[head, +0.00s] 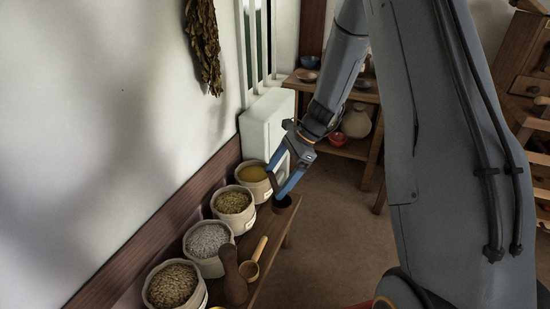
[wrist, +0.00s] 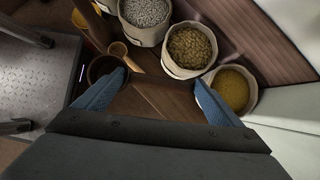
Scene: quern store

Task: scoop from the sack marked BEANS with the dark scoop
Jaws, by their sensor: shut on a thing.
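The dark scoop shows as a dark round cup (head: 282,205) at the tip of one finger, low over the bench's far end; in the wrist view its cup (wrist: 104,68) is by the left finger. My gripper (head: 279,186) is shut on it with the blue fingers wide apart; how it is clasped is unclear. Open sacks stand along the wall: one with yellow contents (head: 252,173), one golden-brown (head: 233,202), one whitish (head: 208,238), one brown (head: 173,285). The front tags are too small to read, so I cannot tell which says BEANS.
A light wooden scoop (head: 250,268) and a dark upright wooden piece (head: 232,278) are on the bench (head: 278,222) beside the sacks. A white box (head: 266,122) stands behind the yellow sack. A shelf (head: 355,148) with pots is at the back. Floor is clear right of the bench.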

